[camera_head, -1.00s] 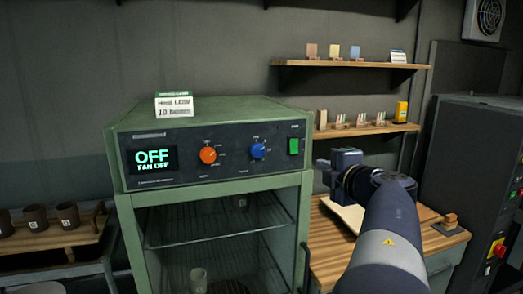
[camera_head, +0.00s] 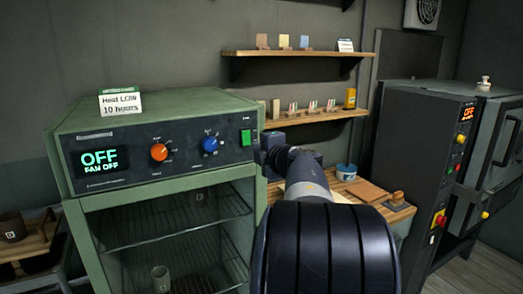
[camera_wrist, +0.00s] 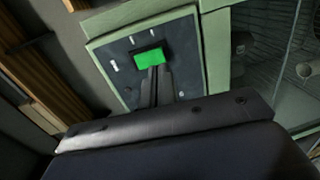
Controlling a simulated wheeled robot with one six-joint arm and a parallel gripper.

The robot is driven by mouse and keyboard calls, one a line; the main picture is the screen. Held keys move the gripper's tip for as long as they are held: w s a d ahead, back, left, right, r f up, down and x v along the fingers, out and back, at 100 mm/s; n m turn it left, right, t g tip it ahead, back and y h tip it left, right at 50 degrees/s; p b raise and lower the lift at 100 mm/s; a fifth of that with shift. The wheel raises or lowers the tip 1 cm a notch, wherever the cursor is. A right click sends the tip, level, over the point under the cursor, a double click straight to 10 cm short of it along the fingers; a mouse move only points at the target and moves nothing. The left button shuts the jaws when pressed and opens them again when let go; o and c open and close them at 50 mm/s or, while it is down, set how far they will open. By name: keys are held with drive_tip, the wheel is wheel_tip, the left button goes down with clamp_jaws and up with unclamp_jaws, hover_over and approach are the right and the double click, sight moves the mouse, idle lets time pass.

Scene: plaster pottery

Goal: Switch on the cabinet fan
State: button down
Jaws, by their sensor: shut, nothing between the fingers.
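The green cabinet (camera_head: 150,112) stands at the left in the head view. Its display (camera_head: 100,160) reads OFF and FAN OFF. The dark panel holds an orange knob (camera_head: 159,152), a blue knob (camera_head: 210,144) and, at its right end, a green rocker switch (camera_head: 246,138). The switch also shows in the wrist view (camera_wrist: 149,57). My gripper (camera_wrist: 156,70) is shut and empty, its fingertips overlapping the switch's lower edge in the wrist view. I cannot tell whether they touch it. In the head view its fingers are hard to make out just right of the panel.
A sign (camera_head: 121,103) on the cabinet reads Heat LOW 10 hours. Shelves (camera_head: 300,53) with small tiles hang on the back wall. A wooden worktop (camera_head: 345,186) with a blue-white tub (camera_head: 346,171) lies behind my arm. A dark control cabinet (camera_head: 425,150) stands at the right.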

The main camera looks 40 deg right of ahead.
sight(247, 144)
drive_tip(key=shift+p+x, duration=0.35)
drive_tip(key=shift+x, duration=1.75)
drive_tip(key=shift+f, duration=0.1)
drive_tip(key=shift+w+f+b, duration=0.1)
drive_tip(key=shift+f+b, duration=0.1)
drive_tip(key=shift+b, duration=0.5)
drive_tip(key=shift+r, duration=0.15)
drive_tip(key=shift+a, duration=0.1)
